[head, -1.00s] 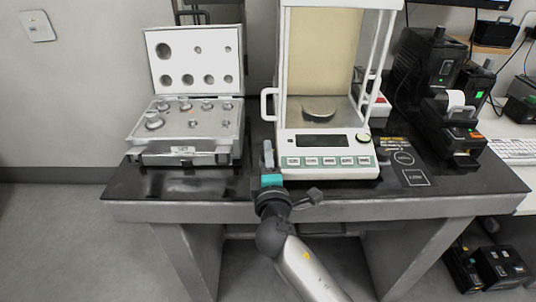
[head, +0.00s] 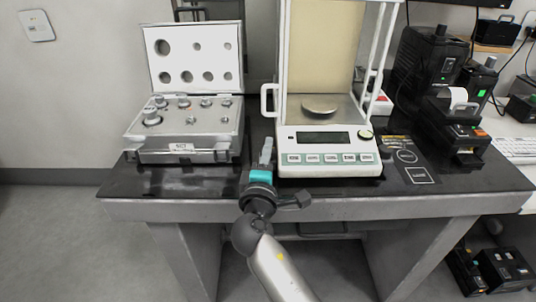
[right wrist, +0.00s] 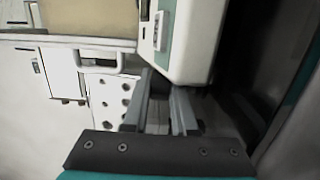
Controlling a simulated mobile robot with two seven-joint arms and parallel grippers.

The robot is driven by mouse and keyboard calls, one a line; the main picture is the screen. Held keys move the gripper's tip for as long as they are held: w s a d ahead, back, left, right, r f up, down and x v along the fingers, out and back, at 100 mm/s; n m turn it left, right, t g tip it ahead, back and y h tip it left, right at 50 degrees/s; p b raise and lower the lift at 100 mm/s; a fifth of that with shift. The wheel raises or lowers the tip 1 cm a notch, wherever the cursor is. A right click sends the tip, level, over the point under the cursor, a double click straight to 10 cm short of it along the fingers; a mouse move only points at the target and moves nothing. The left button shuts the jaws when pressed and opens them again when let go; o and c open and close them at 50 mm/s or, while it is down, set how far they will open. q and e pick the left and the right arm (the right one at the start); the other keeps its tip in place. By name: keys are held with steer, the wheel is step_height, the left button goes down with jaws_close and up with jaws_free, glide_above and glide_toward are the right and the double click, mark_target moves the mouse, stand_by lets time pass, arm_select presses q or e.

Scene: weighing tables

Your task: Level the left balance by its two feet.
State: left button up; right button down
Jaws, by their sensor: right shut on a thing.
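The balance (head: 330,170) stands on the dark table, a white body with a glass-sided draught shield, a round pan (head: 319,106), a display and a row of buttons. My right gripper (head: 266,150) is at the balance's front left corner. In the right wrist view its fingers (right wrist: 163,88) reach under that corner and are shut on the front left foot, which is mostly hidden by the body and fingers. The other foot is not clear. My left gripper is out of view.
An open case of weights (head: 185,150) stands left of my right gripper on the table (head: 460,178). Black printer-like devices (head: 450,110) stand to the right. A narrow strip of table front is clear.

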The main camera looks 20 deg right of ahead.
steer(key=c, duration=0.7)
jaws_free()
